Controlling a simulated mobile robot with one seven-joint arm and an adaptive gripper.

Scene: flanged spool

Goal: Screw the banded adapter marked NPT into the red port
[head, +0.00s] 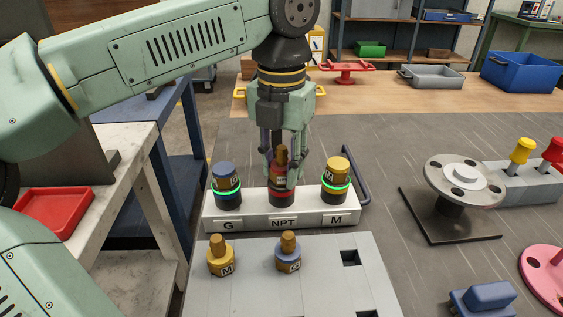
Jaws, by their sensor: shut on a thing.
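The white port block (242,221) carries the labels G, NPT and M. Its middle port, above NPT, is the red port (282,199). My gripper (282,176) points straight down over this port, shut on the banded adapter (282,156), which has a brass stem and a reddish band. The adapter stands upright at the port mouth. The fingers partly hide it, and how deep it sits I cannot tell. A blue-topped adapter (225,174) stands in the G port and a yellow-topped adapter (337,168) in the M port, each with a lit green ring. No green ring shows at the middle port.
The grey rack (325,285) in front holds a yellow adapter (221,262) marked M and a blue-banded adapter (289,260). Its square holes (350,258) at right are empty. A flanged spool (462,180) stands to the right.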

